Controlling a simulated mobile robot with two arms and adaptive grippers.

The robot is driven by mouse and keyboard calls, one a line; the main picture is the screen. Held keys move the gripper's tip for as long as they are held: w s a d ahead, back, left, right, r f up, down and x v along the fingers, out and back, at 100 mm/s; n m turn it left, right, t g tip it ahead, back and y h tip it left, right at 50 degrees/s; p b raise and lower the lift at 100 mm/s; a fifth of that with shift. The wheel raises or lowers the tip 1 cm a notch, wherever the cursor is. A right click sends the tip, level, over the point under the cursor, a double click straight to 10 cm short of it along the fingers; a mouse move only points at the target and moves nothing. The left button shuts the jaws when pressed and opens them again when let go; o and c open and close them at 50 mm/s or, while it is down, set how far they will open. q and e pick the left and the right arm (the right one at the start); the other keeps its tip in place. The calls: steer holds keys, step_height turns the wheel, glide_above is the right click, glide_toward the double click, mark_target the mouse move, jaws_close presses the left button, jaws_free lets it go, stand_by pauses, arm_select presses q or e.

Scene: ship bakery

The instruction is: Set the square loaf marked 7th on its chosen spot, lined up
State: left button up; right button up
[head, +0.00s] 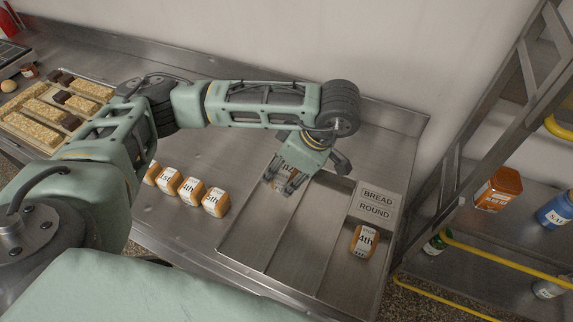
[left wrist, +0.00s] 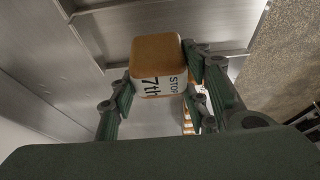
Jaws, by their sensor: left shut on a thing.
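The square loaf marked 7th (left wrist: 158,62) has a golden-brown crust and a white label, and sits between the two fingers of my left gripper in the left wrist view. In the head view my left gripper (head: 283,184) points down over the back of the left lane of the metal tray (head: 296,248). The loaf (head: 279,178) is mostly hidden by the fingers there. I cannot tell whether it touches the tray floor. My right gripper is not in view.
Several labelled loaves (head: 215,203) stand in a row on the counter left of the tray. A loaf marked 4th (head: 364,241) sits in the right lane, before a "BREAD ROUND" sign (head: 375,205). Baked bars (head: 40,112) lie far left. A shelf rack (head: 470,130) stands right. The middle lane is empty.

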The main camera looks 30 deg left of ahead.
mark_target(285, 167)
arm_select(q)
steer(key=w+f, duration=0.1)
steer(key=w+a, duration=0.1)
steer(key=w+f, duration=0.1)
steer(key=shift+a+f, duration=0.25)
steer(key=shift+f, duration=0.05)
steer(key=w+f, duration=0.1)
steer(key=w+a, duration=0.1)
steer(key=w, duration=0.1)
steer(key=w+a+f, duration=0.1)
steer(key=shift+w+f, duration=0.2)
steer(key=shift+f, duration=0.1)
step_height(285, 167, down, 3)
steer(key=shift+s+r+p, duration=0.1)
steer(key=shift+s+p, duration=0.05)
steer(key=shift+p, duration=0.45)
steer(key=shift+f, duration=0.65)
steer(key=o, duration=0.8)
steer(key=shift+o, duration=0.5)
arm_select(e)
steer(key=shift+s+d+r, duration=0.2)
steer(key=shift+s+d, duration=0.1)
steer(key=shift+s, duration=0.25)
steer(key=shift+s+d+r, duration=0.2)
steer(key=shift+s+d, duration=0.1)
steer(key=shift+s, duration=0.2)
